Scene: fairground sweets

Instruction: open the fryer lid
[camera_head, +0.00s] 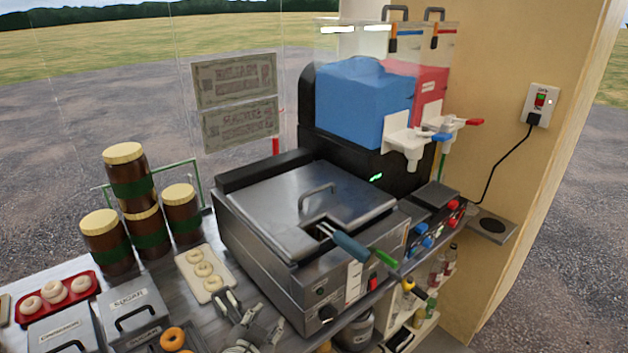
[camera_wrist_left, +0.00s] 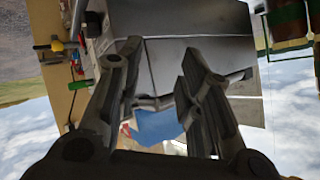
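The fryer (camera_head: 300,275) is a steel box on the counter. Its flat steel lid (camera_head: 275,200) is down, with a raised bar handle (camera_head: 318,190) on top. Basket handles, one blue (camera_head: 350,248) and one green (camera_head: 384,258), stick out through a notch at the lid's front. My left gripper (camera_head: 246,312) is at the lower middle, in front of the fryer's left side, apart from the lid handle. In the left wrist view, its two fingers (camera_wrist_left: 160,60) stand apart with nothing seen gripped between them. My right gripper is not in view.
Stacked jars (camera_head: 130,175) and a tray of dough rings (camera_head: 204,271) stand left of the fryer. Sugar (camera_head: 135,318) and other bins are at the front left. A slush machine (camera_head: 365,105) stands behind the fryer. A wall socket (camera_head: 541,101) is at the right.

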